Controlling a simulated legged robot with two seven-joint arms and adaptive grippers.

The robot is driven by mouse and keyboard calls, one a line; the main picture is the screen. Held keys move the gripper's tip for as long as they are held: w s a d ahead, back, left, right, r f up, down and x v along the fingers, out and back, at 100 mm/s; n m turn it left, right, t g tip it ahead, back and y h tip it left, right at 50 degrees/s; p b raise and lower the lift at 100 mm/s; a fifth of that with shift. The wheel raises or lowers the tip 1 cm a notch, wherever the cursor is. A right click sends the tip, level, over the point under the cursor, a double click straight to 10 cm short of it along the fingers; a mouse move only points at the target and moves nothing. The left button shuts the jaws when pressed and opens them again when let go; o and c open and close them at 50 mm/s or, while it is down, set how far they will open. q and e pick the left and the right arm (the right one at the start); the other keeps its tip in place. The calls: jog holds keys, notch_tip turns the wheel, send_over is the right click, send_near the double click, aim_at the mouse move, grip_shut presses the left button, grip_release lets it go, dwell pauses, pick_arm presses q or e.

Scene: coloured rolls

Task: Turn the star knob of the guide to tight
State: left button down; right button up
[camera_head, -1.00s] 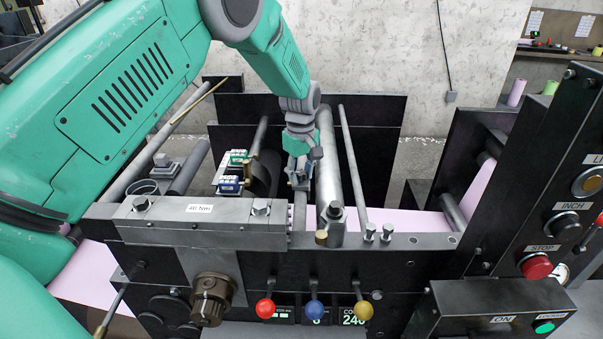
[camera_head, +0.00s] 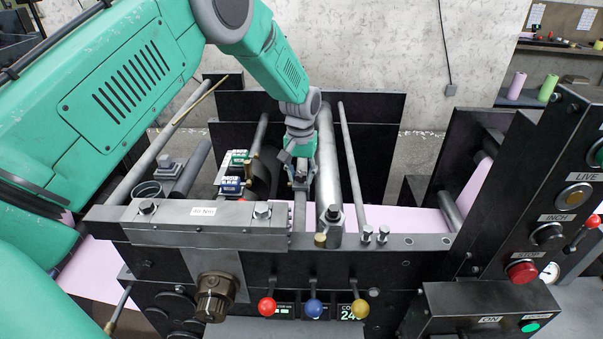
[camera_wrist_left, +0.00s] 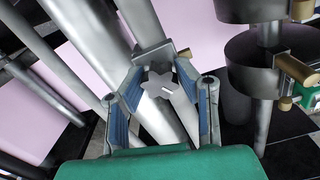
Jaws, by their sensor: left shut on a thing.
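The star knob (camera_wrist_left: 160,84) is a small grey star-shaped knob in the left wrist view, in front of a grey block (camera_wrist_left: 156,54) on a metal bar. My left gripper (camera_wrist_left: 163,100) is shut on it, with one blue-padded finger on each side. In the head view my left gripper (camera_head: 300,183) points down among the rollers, behind the front frame; there the knob is hidden by the fingers. I cannot read any tight or loose mark on the knob. My right gripper is not in view.
A long roller (camera_head: 329,165) and a thin bar (camera_head: 354,170) stand close right of the gripper. Small blue and green units (camera_head: 231,182) sit to its left. A pink web (camera_head: 400,220) runs below. Red, blue and yellow ball levers (camera_head: 313,308) line the front.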

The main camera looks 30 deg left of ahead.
pick_arm(q)
jog(key=m, duration=0.6)
jog(key=shift+r+p, duration=0.1)
jog(key=shift+p, duration=0.3)
jog(key=m, duration=0.6)
jog(key=shift+m, duration=0.4)
jog(key=m, duration=1.1)
jog(key=shift+m, duration=0.4)
jog(key=c, duration=1.2)
grip_release()
